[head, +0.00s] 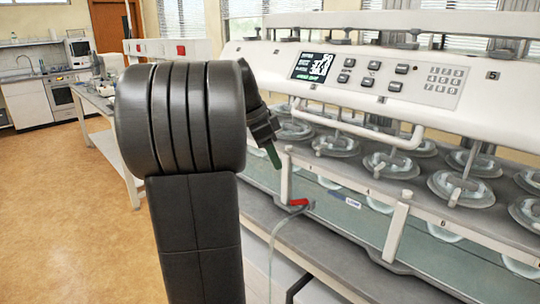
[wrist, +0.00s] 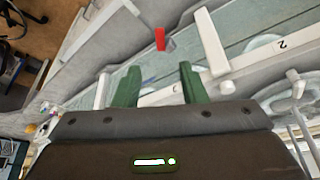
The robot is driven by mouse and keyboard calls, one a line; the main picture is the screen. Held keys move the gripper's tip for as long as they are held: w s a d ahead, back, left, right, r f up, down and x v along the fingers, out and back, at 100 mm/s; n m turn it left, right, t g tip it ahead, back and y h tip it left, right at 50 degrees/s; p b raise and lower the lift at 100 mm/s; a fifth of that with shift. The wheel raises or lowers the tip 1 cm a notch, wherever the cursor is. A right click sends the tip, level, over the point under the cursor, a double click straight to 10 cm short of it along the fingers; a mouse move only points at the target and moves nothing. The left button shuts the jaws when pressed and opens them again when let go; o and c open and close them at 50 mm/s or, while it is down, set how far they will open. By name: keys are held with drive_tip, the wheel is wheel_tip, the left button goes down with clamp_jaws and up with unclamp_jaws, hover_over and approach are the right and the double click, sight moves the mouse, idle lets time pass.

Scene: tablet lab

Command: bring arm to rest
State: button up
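My arm stands raised in the middle of the head view, with a thick dark ribbed joint hiding part of the scene behind it. My gripper (head: 272,157) points down and right beside that joint, in front of the tablet testing machine (head: 345,72). In the wrist view my gripper (wrist: 160,70) shows two green fingers spread apart with nothing held between them. Most of the gripper is hidden behind the arm in the head view.
The machine's pale frame and bath (head: 345,215) fill the right side, with several round vessels. A red piece (head: 298,202) sits at the bath's near edge; it also shows in the wrist view (wrist: 160,39). A side table (head: 95,100) stands at left. The floor (head: 50,220) at left is clear.

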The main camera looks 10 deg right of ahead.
sight(295, 203)
drive_tip(key=x, duration=1.4)
drive_tip(key=shift+a+b, duration=0.1)
drive_tip(key=shift+b, duration=0.25)
drive_tip(key=shift+r, duration=0.1)
drive_tip(key=shift+s, duration=0.1)
drive_tip(key=shift+n, duration=0.4)
drive_tip(key=shift+s+n+t, duration=0.45)
drive_tip(key=shift+n+t, duration=0.05)
drive_tip(key=shift+n, duration=0.2)
drive_tip(key=shift+s+n+t+p, duration=0.1)
drive_tip(key=shift+n+t+p, duration=0.1)
drive_tip(key=shift+n+p, duration=0.25)
drive_tip(key=shift+s+n+t+p, duration=0.15)
drive_tip(key=shift+n+t+p, duration=0.05)
drive_tip(key=shift+n, duration=0.45)
